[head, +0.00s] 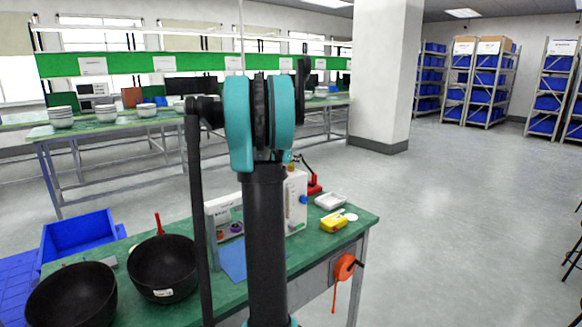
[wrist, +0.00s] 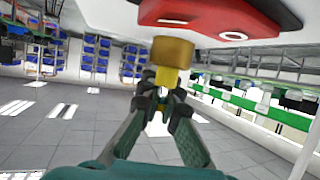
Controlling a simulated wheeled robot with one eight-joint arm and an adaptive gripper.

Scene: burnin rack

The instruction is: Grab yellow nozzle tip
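The yellow nozzle tip (wrist: 169,77) shows in the wrist view, with a wider brownish-gold block (wrist: 174,52) directly above it. My gripper (wrist: 163,94) is just below, its dark fingertips close around the lower end of the yellow part. I cannot tell whether the fingers touch it or are closed on it. In the head view, a small yellow-gold piece (head: 291,168) shows at the top of a white device (head: 296,203), just right of my arm. My arm hides most of my gripper there.
A red part with a black rim (wrist: 225,18) hangs close above in the wrist view. On the green bench (head: 190,305) stand two black bowls (head: 162,268), a yellow device (head: 333,222), a white tray (head: 331,201) and a red stand (head: 315,189). Floor right of the bench is clear.

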